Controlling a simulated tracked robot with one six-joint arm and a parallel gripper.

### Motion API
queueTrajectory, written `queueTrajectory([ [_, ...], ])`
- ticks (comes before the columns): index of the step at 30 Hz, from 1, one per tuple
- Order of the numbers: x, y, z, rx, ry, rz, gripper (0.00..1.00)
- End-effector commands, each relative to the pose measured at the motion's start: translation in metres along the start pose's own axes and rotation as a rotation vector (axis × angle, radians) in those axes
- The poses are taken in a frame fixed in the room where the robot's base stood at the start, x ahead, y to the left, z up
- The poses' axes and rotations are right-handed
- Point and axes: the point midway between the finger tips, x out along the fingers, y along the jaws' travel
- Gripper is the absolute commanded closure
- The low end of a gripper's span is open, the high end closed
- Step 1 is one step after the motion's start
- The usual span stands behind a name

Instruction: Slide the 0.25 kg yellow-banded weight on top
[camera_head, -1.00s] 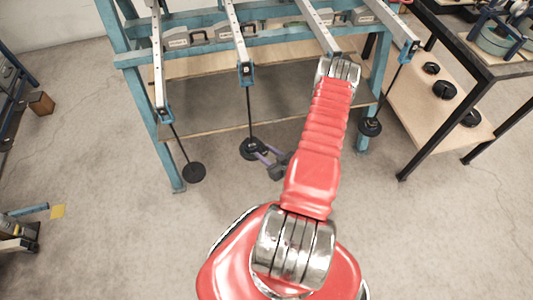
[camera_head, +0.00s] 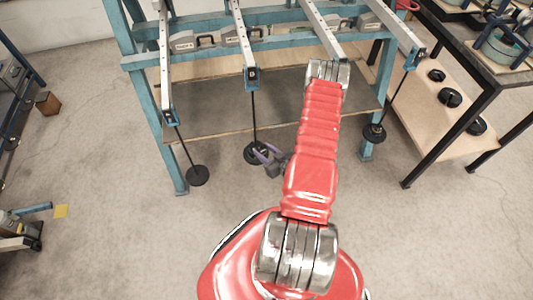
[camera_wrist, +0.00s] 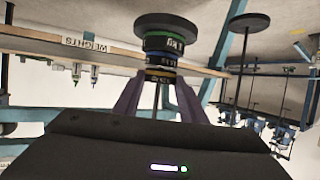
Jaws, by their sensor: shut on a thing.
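The yellow-banded weight (camera_wrist: 160,75) is between the purple fingers of my gripper (camera_wrist: 159,90) in the wrist view, which looks upside down. My gripper is shut on it. It lines up with a blue-banded weight (camera_wrist: 162,59) and a green-banded weight (camera_wrist: 165,43) on a wide dark disc (camera_wrist: 167,24). It seems to touch the blue-banded one; I cannot tell whether it is fully seated. In the head view my gripper (camera_head: 266,153) is at the dark weight stack (camera_head: 254,150) on the second lever's hanger rod (camera_head: 253,115).
Other hangers carry a left disc (camera_head: 196,175) and a right disc (camera_head: 374,132). The blue frame (camera_head: 145,100) and its wooden shelf (camera_head: 225,128) stand behind. A side rack (camera_head: 430,115) holds loose dark weights at right. The floor in front is open.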

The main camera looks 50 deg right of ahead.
Motion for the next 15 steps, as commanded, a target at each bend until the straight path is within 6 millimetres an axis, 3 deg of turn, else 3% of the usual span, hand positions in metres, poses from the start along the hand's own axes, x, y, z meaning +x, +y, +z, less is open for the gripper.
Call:
queueTrajectory([
  [15, 0.0061, -0.0011, -0.0029, -0.001, 0.001, -0.001, 0.84],
])
